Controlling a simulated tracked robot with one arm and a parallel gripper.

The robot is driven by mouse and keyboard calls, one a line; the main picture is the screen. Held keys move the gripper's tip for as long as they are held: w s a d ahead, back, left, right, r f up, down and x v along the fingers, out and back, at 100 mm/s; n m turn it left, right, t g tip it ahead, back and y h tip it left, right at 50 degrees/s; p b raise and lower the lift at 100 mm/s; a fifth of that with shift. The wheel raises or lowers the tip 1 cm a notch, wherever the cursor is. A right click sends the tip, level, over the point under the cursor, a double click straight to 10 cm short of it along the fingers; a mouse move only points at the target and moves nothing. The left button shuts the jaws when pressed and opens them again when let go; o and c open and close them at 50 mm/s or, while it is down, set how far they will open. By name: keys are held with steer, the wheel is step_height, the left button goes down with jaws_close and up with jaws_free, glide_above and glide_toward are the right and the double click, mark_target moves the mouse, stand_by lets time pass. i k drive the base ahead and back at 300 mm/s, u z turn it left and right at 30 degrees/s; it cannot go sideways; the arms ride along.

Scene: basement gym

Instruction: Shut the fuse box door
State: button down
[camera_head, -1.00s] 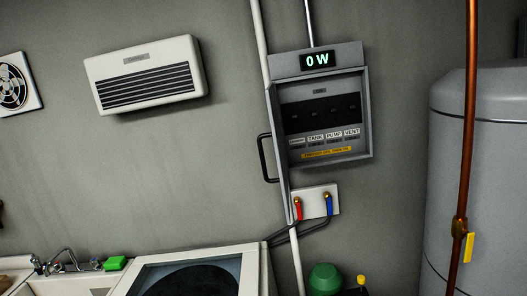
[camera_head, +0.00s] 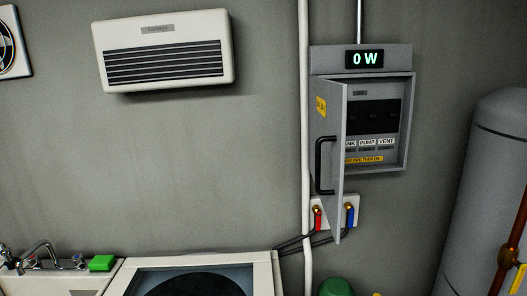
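The grey fuse box (camera_head: 408,125) hangs on the wall right of centre. Its grey door (camera_head: 331,185) stands open, joined at the box's left side, with its free edge swung out toward me. I see the door's outer face, with a black bar handle (camera_head: 325,165) and a yellow sticker (camera_head: 321,106). The door hides the left part of the box's inside. The dark panel and labels such as PUMP and VENT show to its right. The display (camera_head: 365,59) above reads 0 W. My gripper is not in view.
Taps with red and blue levers sit on a white plate (camera_head: 357,201) below the box, partly behind the door. A white pipe (camera_head: 305,150) runs beside it. A grey tank (camera_head: 487,180) stands right; a white-framed machine (camera_head: 270,270) is below. A heater (camera_head: 165,50) hangs left.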

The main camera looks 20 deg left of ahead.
mark_target(329, 97)
steer(key=u, duration=0.15)
steer(key=i, duration=1)
steer(key=z, duration=0.05)
